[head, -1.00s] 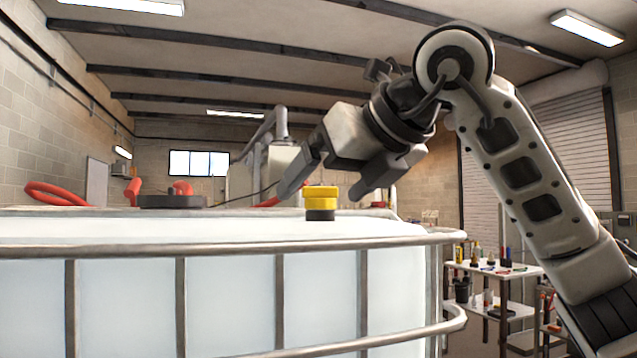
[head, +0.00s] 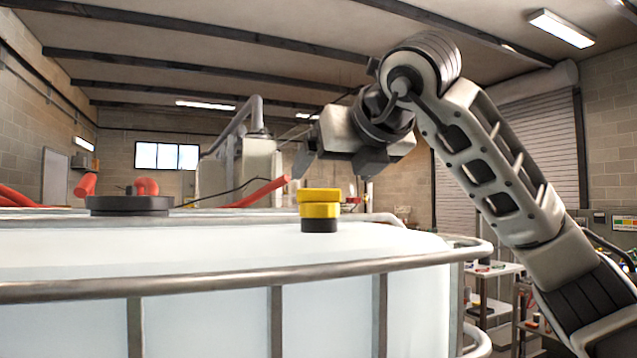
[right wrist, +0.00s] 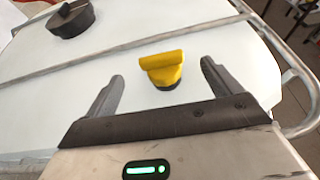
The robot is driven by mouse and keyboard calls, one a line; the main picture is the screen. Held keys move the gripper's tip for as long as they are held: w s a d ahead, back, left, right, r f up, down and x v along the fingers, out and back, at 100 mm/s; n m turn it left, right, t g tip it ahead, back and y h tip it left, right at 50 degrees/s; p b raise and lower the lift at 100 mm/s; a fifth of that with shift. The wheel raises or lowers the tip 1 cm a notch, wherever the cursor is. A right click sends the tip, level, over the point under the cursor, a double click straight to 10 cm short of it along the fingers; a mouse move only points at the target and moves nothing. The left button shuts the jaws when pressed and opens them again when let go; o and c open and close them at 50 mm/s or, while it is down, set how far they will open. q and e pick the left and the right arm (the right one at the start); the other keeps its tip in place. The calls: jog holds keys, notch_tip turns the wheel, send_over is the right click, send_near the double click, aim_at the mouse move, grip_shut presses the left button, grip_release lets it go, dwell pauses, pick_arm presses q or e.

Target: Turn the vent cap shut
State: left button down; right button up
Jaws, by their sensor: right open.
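The yellow vent cap (head: 320,203) stands on a black base on top of a white caged tank (head: 240,241). A raised yellow bar shows across its top in the right wrist view (right wrist: 162,62). My right gripper (head: 334,170) is open and empty, above and behind the cap in the head view. In the right wrist view the cap lies ahead of and between the two open fingers (right wrist: 160,82), apart from them. My left gripper is not in view.
A large black lid (head: 128,204) sits on the tank top to the left. Metal cage rails (head: 200,287) run around the tank. Red hoses (head: 262,192) lie behind it. A shelf cart (head: 492,300) stands at right.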

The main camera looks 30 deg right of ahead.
aim_at(319, 202)
jog(key=p+x, duration=0.1)
jog(key=x, duration=0.6)
jog(key=shift+w+f+p, duration=0.1)
jog(key=shift+w+p, duration=0.3)
jog(key=c, duration=1)
